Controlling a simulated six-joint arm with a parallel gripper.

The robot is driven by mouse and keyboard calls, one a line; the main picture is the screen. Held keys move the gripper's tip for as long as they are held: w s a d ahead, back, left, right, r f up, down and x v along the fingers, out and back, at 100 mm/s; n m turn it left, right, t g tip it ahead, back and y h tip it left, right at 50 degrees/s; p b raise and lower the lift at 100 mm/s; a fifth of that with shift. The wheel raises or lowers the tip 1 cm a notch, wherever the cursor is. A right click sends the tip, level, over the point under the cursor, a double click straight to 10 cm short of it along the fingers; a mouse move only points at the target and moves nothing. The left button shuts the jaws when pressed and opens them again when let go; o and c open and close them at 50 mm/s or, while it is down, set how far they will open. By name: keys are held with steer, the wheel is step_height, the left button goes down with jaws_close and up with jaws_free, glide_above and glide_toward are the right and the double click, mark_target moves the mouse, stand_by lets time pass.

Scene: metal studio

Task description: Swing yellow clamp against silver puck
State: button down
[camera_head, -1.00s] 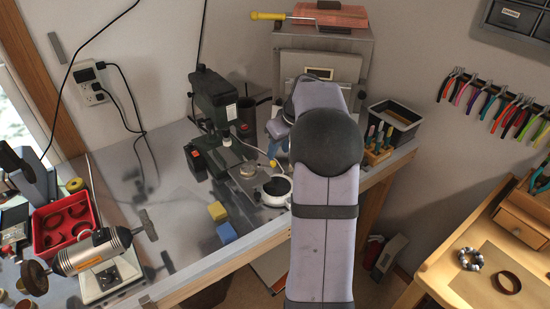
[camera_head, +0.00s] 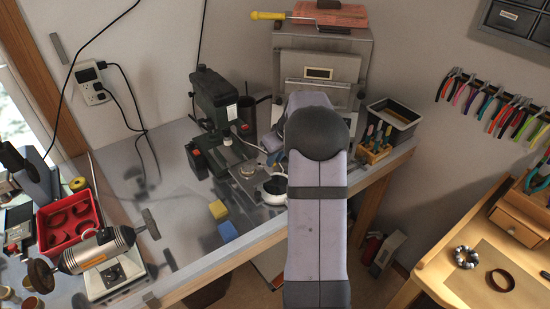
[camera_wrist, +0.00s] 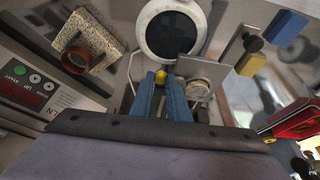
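The yellow clamp (camera_wrist: 159,74) shows in the wrist view only as a small yellow tip. It sits between the ends of the two blue fingers of my gripper (camera_wrist: 160,80). The gap between the fingers is narrow, and I cannot tell whether they press on it. The silver puck (camera_wrist: 197,88) is a round metal disc just right of the fingertips, apart from the yellow tip. In the head view the puck (camera_head: 248,170) lies on the dark plate at the foot of the drill press. My arm hides the yellow clamp and the fingertips there.
The dark drill press (camera_head: 216,105) stands behind the puck. A white ring with a dark centre (camera_wrist: 172,28) is close beyond the fingertips. A yellow block (camera_head: 218,209) and a blue block (camera_head: 228,231) lie nearer on the bench. A red tray (camera_head: 68,225) is at left.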

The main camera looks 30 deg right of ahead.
steer(key=shift+s+a+m+h, duration=0.2)
steer(key=shift+a+m+h, duration=0.1)
steer(key=shift+m, duration=0.4)
steer(key=shift+s+a+m+h, duration=0.15)
steer(key=shift+a+m+h, duration=0.1)
steer(key=shift+m, duration=0.45)
steer(key=c, duration=1.7)
jaws_free()
steer(key=shift+r, duration=0.15)
steer(key=shift+b+v, duration=1.4)
steer(key=shift+v, duration=2.15)
